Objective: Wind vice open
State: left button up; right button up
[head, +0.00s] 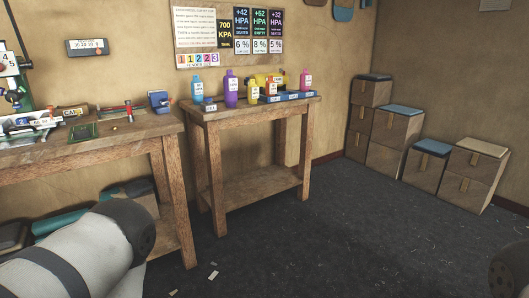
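A small blue device (160,101), which looks like the vice, sits at the right end of the left workbench (105,140). It is too small to tell whether its jaws are open or shut. A red-handled tool (120,110) lies on the bench to its left. A white and grey link of my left arm fills the lower left, below and in front of the bench. Neither gripper shows; a dark part, probably of my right arm, is cut off at the lower right edge.
A second wooden table (255,112) holds several coloured bottles (231,88) and a blue tray (290,96). Posters (228,30) hang above it. Cardboard boxes (395,130) stand along the right wall. The dark carpet (330,230) is mostly clear.

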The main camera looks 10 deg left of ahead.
aim_at(171, 100)
jog(key=i+l+u, duration=0.4)
jog(key=u, duration=0.2)
jog(key=i+l+u, duration=0.15)
jog(key=l+u, duration=0.15)
jog(key=i+l+u, duration=0.1)
jog(key=l+u, duration=0.2)
jog(key=l, duration=0.15)
jog(key=l+u, duration=0.3)
jog(key=i+l, duration=0.05)
jog(key=l, duration=0.05)
